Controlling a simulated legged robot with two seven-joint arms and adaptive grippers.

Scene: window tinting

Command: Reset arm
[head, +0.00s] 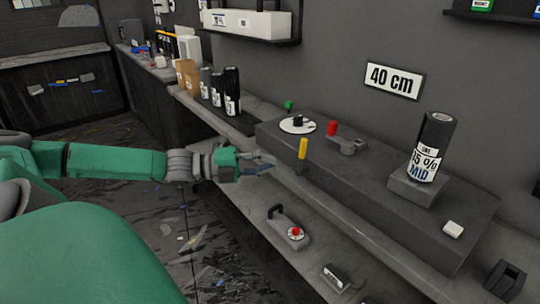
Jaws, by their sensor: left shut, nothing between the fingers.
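My left arm comes in from the left, green with grey joints. My left gripper (262,164) is shut and empty, held in the air in front of the workbench (330,240). It points right, toward a yellow upright piece (303,148) at the front edge of the raised dark block (400,200), and looks apart from it. My right gripper is not in view. A large green part of my own body fills the lower left.
A black film roll (436,135) stands on a small pedestal at the right. A red-knobbed tool (289,230) lies on the bench front. Several dark rolls (232,92) stand at the back. A "40 cm" sign (393,80) hangs on the wall. The floor (120,215) has scraps.

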